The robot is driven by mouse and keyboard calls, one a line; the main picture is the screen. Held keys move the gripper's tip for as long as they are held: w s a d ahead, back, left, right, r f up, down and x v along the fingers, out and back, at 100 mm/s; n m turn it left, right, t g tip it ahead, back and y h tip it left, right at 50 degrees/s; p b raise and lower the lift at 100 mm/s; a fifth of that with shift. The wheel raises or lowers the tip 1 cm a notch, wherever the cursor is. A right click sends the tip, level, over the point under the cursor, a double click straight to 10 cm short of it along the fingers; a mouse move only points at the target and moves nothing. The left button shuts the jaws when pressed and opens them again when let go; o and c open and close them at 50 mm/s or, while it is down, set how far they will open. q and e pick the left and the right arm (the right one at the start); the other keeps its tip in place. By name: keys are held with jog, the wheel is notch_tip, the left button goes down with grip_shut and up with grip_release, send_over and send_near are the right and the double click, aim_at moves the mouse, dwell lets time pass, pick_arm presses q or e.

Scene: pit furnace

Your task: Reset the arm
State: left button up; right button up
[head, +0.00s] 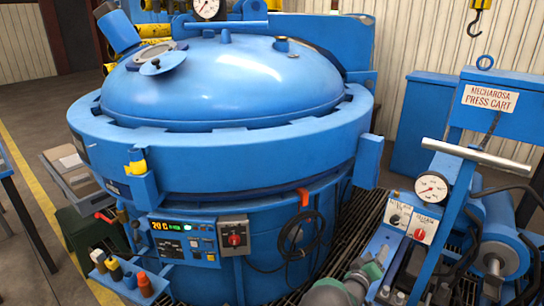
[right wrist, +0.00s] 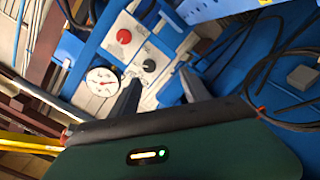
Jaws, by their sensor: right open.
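My right arm comes in at the bottom of the head view, with the right gripper (head: 376,264) low in front of the press cart (head: 490,97). Its fingers are hard to make out there. In the right wrist view the two dark fingers of the right gripper (right wrist: 162,76) stand apart with nothing held between them. Beyond the fingers are a red knob (right wrist: 124,36), a dark knob (right wrist: 149,66) and a round white gauge (right wrist: 103,81) on the cart. My left arm and gripper are not in view.
A large blue pit furnace (head: 230,150) with a domed lid fills the middle left. Its control panel (head: 185,240) faces me. The cart's gauge (head: 431,188) and lever (head: 475,153) rise near my right arm.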

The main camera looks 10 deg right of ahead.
jog(key=s+a+f+m+g+y, duration=0.1)
jog(key=s+a+g+y, duration=0.2)
jog(key=s+a+y, duration=0.5)
jog(key=s+a+f+m+g+y, duration=0.15)
jog(key=s+a+y, duration=0.25)
jog(key=s+a, duration=0.75)
jog(key=s+a+r+n+g, duration=0.15)
jog(key=s+a+g, duration=0.25)
jog(key=s+a, duration=0.45)
jog(key=w+d+p+v, duration=0.1)
jog(key=d+p+v, duration=0.2)
jog(key=p+v, duration=1.2)
jog(key=shift+s+r+y+p, duration=0.15)
jog(key=shift+r+y+p, duration=0.25)
jog(key=shift+r, duration=0.2)
jog(key=shift+a, duration=0.1)
